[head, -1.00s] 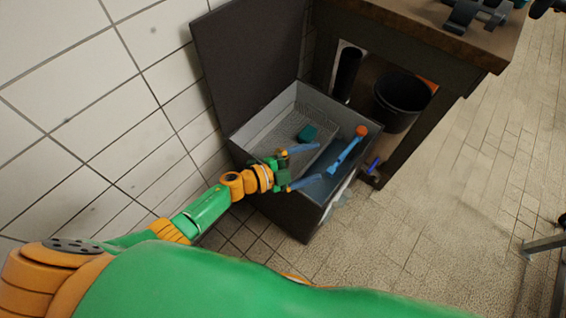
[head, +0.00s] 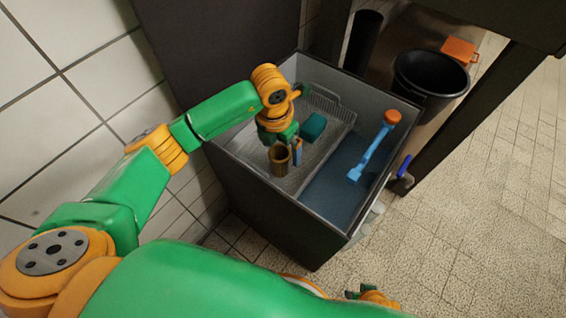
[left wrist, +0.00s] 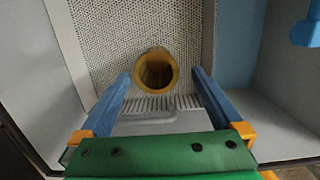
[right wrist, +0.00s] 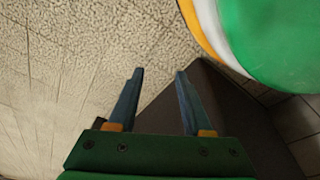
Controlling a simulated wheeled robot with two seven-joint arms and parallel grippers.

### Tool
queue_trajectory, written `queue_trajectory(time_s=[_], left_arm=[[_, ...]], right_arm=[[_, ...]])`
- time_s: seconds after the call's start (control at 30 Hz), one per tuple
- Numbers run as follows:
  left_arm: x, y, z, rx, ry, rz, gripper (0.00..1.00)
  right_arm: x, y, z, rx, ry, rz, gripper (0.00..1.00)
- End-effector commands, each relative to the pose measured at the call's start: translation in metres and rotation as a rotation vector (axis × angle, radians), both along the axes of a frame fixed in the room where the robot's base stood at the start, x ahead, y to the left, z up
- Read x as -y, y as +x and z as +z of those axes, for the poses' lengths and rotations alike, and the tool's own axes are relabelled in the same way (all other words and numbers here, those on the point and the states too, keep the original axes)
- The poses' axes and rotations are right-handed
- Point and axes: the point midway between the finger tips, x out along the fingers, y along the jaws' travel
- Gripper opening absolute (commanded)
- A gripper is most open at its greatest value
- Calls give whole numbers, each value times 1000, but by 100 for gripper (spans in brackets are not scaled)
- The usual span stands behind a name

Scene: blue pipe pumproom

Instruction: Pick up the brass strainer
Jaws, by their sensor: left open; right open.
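The brass strainer (head: 279,160), an open-topped brass cylinder, is in the grey basin, at the near end of the wire basket. In the left wrist view its round mouth (left wrist: 156,70) faces the camera, centred between the fingertips. My left gripper (head: 289,153) points down at the strainer, open, one blue finger showing beside it. The left wrist view (left wrist: 160,76) shows both fingers apart, with gaps to the strainer; how deep they reach is unclear. My right gripper (right wrist: 160,73) is open and empty, over the floor beside the dark cabinet.
A teal block (head: 313,126) lies in the wire basket (head: 336,112) near my left gripper. A blue brush-like tool with an orange end (head: 374,148) lies in the basin's right part. The raised dark lid (head: 215,45) stands behind. A black bucket (head: 431,78) is under the table.

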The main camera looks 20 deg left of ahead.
Motion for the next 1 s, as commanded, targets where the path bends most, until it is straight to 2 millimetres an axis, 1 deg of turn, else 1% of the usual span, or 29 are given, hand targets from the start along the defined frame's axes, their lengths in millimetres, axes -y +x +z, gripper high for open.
queue_trajectory(time_s=[0.03, 0.1, 0.27, 0.4, 0.53, 0.67, 0.87, 0.97, 1.0], left_arm=[[0, 0, -8, -4, -2, 2, 100], [1, 1, -16, -5, -4, 2, 100], [0, 3, -28, -5, -5, 2, 100], [-3, 8, -49, -6, -6, 2, 100], [-3, 11, -66, -7, -7, 1, 100], [-3, 12, -71, -5, -8, 0, 100], [-3, 12, -70, -5, -8, 0, 100], [-3, 12, -70, -5, -8, 0, 76], [-3, 12, -70, -5, -8, 0, 65]], right_arm=[[-1, 4, 1, 6, 2, -1, 50], [-3, 9, 7, 9, 4, -2, 50], [-4, 16, 16, 17, 7, -4, 50], [-7, 27, 31, 32, 12, -6, 50], [-8, 34, 47, 42, 15, -8, 50], [-9, 36, 56, 45, 16, -9, 50], [-9, 36, 58, 45, 16, -9, 50], [-9, 36, 58, 45, 16, -9, 50], [-9, 36, 58, 45, 16, -9, 50]])
